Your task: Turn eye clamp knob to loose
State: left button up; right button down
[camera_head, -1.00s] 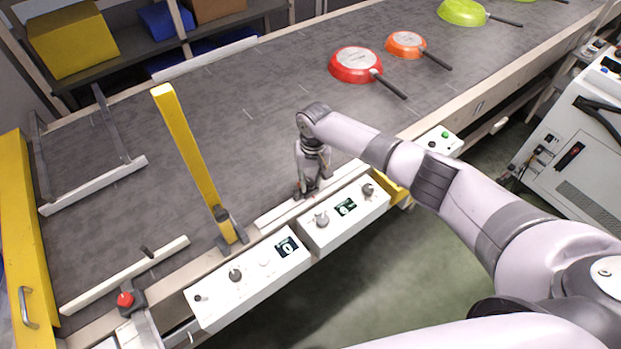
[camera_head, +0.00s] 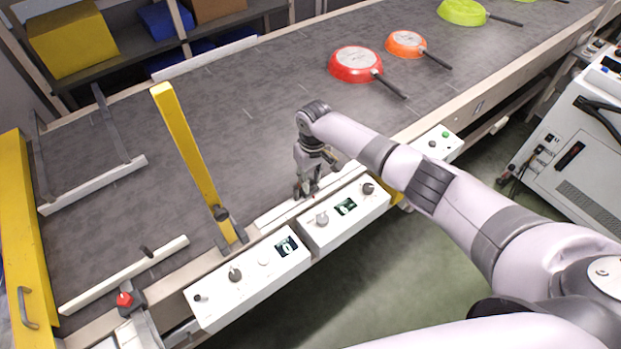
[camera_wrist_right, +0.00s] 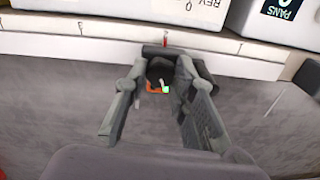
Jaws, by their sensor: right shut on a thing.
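The eye clamp knob (camera_wrist_right: 160,70) is a small dark knob at the near edge of the conveyor, below the control boxes in the right wrist view. A light pointer mark, an orange patch and a green patch show beside it. My right gripper (camera_wrist_right: 162,80) is shut on this knob, one finger on each side. In the head view, my right gripper (camera_head: 306,188) points down at the conveyor's front rail, and its fingers and hand hide the knob. My left gripper is in neither view now.
White control boxes (camera_head: 213,300) with knobs and small screens stand along the front rail. A yellow post (camera_head: 187,150) rises left of the gripper. A red pan (camera_head: 352,64), an orange pan (camera_head: 404,43) and a green pan (camera_head: 460,11) lie on the belt farther back.

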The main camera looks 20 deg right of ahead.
jog(key=n, duration=0.3)
jog(key=shift+n, duration=0.3)
jog(key=n, duration=0.3)
jog(key=shift+w+n+b, duration=0.1)
jog(key=shift+n+b, duration=0.2)
jog(key=shift+b, duration=0.05)
jog(key=n, duration=0.6)
jog(key=shift+a+n+b, duration=0.1)
jog(key=shift+n+b, duration=0.2)
jog(key=shift+b, duration=0.1)
jog(key=shift+r, duration=0.1)
jog(key=c, duration=1.6)
grip_release()
